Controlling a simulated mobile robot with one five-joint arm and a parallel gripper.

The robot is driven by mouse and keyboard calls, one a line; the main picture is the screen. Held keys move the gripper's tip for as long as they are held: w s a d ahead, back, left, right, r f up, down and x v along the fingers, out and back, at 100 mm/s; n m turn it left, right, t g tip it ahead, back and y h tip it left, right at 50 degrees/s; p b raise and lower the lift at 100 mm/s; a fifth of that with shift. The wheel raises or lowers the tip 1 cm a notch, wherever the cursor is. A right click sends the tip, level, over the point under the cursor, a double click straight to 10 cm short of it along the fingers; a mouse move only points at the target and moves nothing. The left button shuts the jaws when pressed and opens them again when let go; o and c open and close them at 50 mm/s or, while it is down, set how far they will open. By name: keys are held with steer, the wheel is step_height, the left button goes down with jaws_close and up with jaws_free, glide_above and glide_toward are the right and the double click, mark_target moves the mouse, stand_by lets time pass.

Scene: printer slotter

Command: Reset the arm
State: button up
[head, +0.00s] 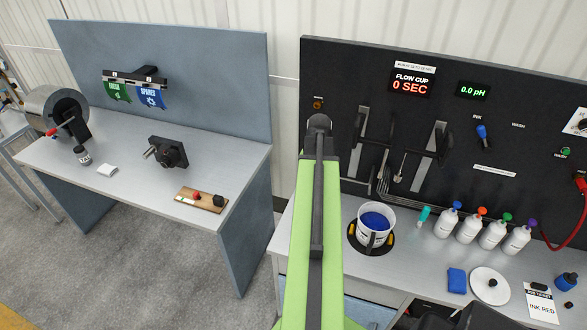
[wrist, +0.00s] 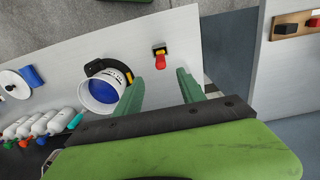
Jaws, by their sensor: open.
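My green arm rises through the middle of the head view, and my gripper is hidden there. In the wrist view my gripper (wrist: 161,84) shows two green fingers spread apart with nothing between them. Beyond the fingers is the pale worktop (wrist: 205,55). A white bucket with blue contents (wrist: 97,104) lies left of the fingers, on a dark round holder. A small red and yellow switch (wrist: 160,61) sits beyond the fingertips. The bucket also shows in the head view (head: 363,230), just right of my arm.
Several white bottles (head: 468,228) stand right of the bucket, with a white plate (head: 490,286), blue cloth (head: 457,280) and job ticket (head: 541,304) in front. A black panel (head: 335,85) with hanging tools rises behind. A second bench (head: 125,190) stands left, across a floor gap.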

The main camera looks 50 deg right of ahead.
steer(key=w+a+f+n+b, duration=0.3)
steer(key=w+a+f+b, duration=0.3)
steer(key=w+a, duration=0.35)
steer(key=w+a+f+n+b, duration=0.2)
steer(key=w+a+f+b, duration=0.4)
steer(key=w+a, duration=0.4)
steer(key=a+f+n+b, duration=0.3)
steer(key=a, duration=0.7)
steer(key=w+a+f+n+b, duration=0.1)
steer(key=a+f+n+b, duration=0.2)
steer(key=a, duration=0.7)
steer(key=w+a+f+n+b, duration=0.1)
steer(key=a+f+n+b, duration=0.2)
steer(key=a, duration=0.7)
steer(key=shift+a+f, duration=0.25)
steer(key=shift+c, duration=0.2)
